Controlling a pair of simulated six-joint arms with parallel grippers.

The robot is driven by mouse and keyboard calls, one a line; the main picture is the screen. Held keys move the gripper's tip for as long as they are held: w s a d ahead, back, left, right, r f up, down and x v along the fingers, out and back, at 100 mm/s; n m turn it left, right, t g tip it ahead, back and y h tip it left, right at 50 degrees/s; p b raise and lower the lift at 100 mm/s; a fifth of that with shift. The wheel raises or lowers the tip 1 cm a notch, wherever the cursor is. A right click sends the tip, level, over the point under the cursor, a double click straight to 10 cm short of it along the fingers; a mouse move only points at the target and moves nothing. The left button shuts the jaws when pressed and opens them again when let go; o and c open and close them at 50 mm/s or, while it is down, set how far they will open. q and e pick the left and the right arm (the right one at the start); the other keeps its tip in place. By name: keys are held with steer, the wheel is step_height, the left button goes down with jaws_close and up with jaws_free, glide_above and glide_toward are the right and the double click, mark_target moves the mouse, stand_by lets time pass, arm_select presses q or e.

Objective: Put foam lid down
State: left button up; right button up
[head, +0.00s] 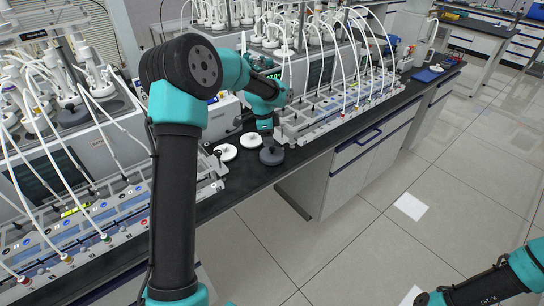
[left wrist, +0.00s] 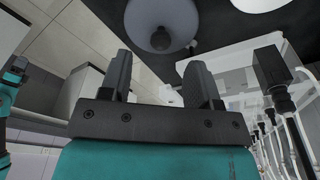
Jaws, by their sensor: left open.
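The grey foam lid (head: 271,157) is a round disc on the black bench, close to its front edge. In the left wrist view the lid (left wrist: 150,14) lies beyond my fingertips, with a small dark knob in its middle. My left gripper (head: 266,138) is just above the lid and pointing down. In the left wrist view its fingers (left wrist: 160,64) are apart with nothing between them. The lid looks free of the fingers; any contact is hard to tell.
Two white discs (head: 225,152) (head: 251,140) lie on the bench left of the lid. Reactor racks with bottles and white tubes stand on both sides (head: 345,103) (head: 70,215). A dark disc (head: 72,115) sits on the left unit. The floor in front is clear.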

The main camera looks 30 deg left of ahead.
mark_target(272, 148)
arm_select(q)
steer(key=shift+f, duration=0.5)
steer(key=shift+w+d+f, duration=0.15)
steer(key=shift+d+f, duration=0.05)
steer(key=shift+f, duration=0.65)
steer(key=shift+w+d+f, duration=0.1)
steer(key=shift+d+f, duration=0.05)
steer(key=shift+f, duration=0.7)
steer(key=shift+w+d+f, duration=0.15)
steer(key=shift+d+f, duration=0.05)
steer(key=shift+f, duration=0.65)
steer(key=c, duration=1)
